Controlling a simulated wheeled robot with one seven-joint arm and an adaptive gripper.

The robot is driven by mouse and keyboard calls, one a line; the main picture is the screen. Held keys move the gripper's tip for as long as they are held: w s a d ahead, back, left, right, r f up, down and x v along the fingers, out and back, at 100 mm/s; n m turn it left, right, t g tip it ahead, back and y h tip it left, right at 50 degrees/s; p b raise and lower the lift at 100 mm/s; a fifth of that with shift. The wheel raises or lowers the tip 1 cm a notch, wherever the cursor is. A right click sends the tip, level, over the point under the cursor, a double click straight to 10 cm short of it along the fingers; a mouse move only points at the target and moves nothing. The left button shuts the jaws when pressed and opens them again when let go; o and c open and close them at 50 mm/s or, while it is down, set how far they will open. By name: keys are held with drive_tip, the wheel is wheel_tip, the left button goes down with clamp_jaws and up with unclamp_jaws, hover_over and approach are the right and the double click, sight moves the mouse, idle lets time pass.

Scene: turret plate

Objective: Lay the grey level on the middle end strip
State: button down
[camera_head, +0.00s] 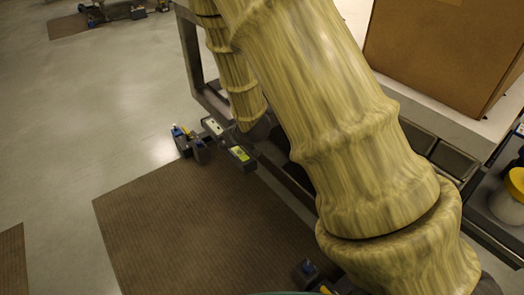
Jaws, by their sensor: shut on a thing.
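A grey level (240,154), a short bar with a yellow-green vial window, shows left of my big arm link. A pale patch shows near its upper-left part. My gripper (229,138) is small and dark at the end of my thinner arm link, around the middle of the bar. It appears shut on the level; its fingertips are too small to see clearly. The level appears above the floor, near the bench's left side. I cannot make out the middle end strip; my arm covers much of the bench.
A brown mat (190,225) lies on the floor below. A large cardboard box (440,45) stands on the bench's pale top (455,125). Dark trays (455,160) and a yellow-lidded tub (510,198) are at the right. Small blue-topped parts (196,145) show left of the level.

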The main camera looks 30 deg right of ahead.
drive_tip(key=w+d+f+b, duration=0.1)
drive_tip(key=d+f+b, duration=1.05)
drive_tip(key=b, duration=1.25)
hover_over(263, 143)
drive_tip(key=f, duration=0.3)
drive_tip(key=shift+s+a+f, duration=0.3)
drive_tip(key=shift+s+a, duration=0.1)
drive_tip(key=shift+w+d, duration=0.3)
drive_tip(key=shift+d, duration=0.05)
drive_tip(key=shift+f+b, duration=1.7)
drive_tip(key=shift+b, duration=0.05)
drive_tip(key=shift+f, duration=0.1)
drive_tip(key=c, duration=0.9)
unclamp_jaws()
